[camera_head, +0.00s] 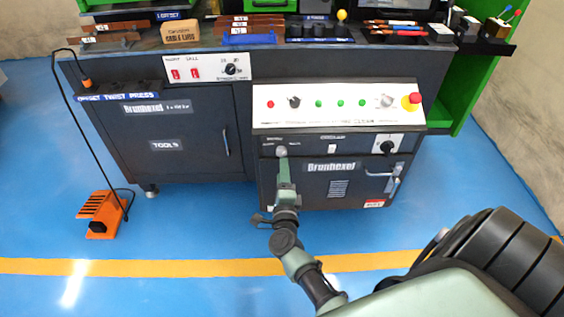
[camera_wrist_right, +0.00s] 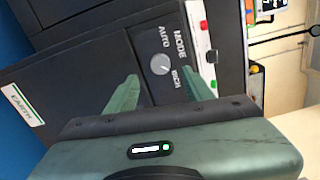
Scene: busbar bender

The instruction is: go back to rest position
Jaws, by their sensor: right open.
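My right gripper (camera_head: 285,170) reaches up to the front of the bender's lower cabinet, near its left edge. It also shows in the right wrist view (camera_wrist_right: 161,80), with its two green fingers apart and nothing between them. A round grey mode selector knob (camera_wrist_right: 160,64) sits just beyond the gap between the fingertips, on a dark panel. The knob shows in the head view (camera_head: 281,151) right at the gripper's tip. I cannot tell how close the fingertips are to the panel. My left gripper is in neither view.
The white control panel (camera_head: 340,104) with several buttons and a red emergency stop (camera_head: 411,101) is just above my right gripper. A door handle (camera_head: 380,174) projects to the right. An orange foot pedal (camera_head: 100,214) stands on the left floor.

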